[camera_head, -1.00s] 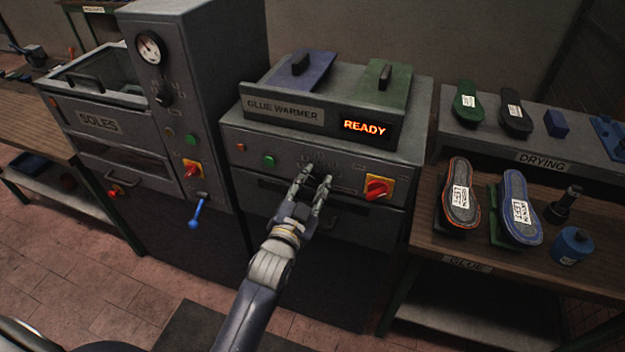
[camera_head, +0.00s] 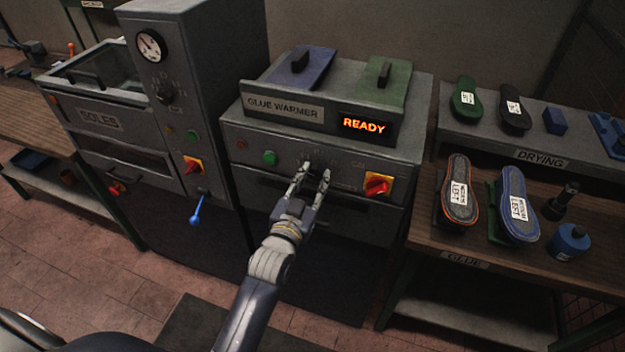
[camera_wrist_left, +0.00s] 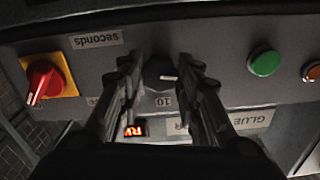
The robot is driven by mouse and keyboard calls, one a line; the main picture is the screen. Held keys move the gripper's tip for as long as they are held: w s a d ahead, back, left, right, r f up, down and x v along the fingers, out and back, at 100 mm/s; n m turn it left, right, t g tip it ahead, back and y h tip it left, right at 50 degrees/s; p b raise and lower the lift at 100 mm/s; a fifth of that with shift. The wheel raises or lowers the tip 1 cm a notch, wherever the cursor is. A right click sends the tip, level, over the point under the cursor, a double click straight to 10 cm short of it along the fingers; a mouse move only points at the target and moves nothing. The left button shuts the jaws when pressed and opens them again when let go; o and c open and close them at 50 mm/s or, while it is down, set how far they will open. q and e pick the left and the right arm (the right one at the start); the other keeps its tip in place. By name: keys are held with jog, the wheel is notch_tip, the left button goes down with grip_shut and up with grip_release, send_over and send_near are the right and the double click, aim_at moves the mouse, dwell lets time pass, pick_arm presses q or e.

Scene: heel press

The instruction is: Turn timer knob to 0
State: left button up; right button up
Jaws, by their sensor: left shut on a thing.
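The timer knob (camera_wrist_left: 159,72) is a dark round knob with a white mark, on the grey front of the glue warmer (camera_head: 236,132). In the left wrist view the picture is upside down, and the knob sits between the two fingers. A "10" shows on the panel beside it, and a "seconds" label (camera_wrist_left: 96,39) lies off to one side. My left gripper (camera_head: 314,171) is shut on the knob. In the head view the fingers largely hide the knob and its scale. My right gripper is not in view.
A red rotary switch on a yellow plate (camera_head: 378,186) is close to the right of my fingers. A green button (camera_head: 270,158) is to the left. The display (camera_head: 364,125) reads READY. The bench with insoles (camera_head: 430,215) stands at the right.

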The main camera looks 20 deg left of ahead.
pick_arm(q)
jog(key=o, duration=1)
jog(key=shift+o, duration=0.2)
jog(key=s, duration=1.2)
jog(key=shift+a, duration=0.2)
jog(key=shift+f, duration=0.1)
jog(key=s+d+f+g+b, duration=0.1)
jog(key=s+f+g, duration=0.2)
jog(key=f, duration=1)
jog(key=s+d+f+g+h+b, duration=0.1)
jog(key=s+f+g, duration=0.25)
jog(key=f, duration=0.85)
jog(key=s+d+f+g+b, duration=0.1)
jog(key=s+f+g, duration=0.15)
jog(key=f, duration=1.05)
jog(key=s+a+f+g+b, duration=0.1)
jog(key=s+a+f+g, duration=0.3)
jog(key=s+f, duration=0.7)
jog(key=s+a+f+g+y+b, duration=0.1)
jog(key=s+a+f+g, duration=0.3)
jog(key=s+f, duration=0.7)
jog(key=s+a, duration=0.1)
jog(key=s, duration=0.6)
jog(key=shift+s+y, duration=0.25)
jog(key=shift+y, duration=0.05)
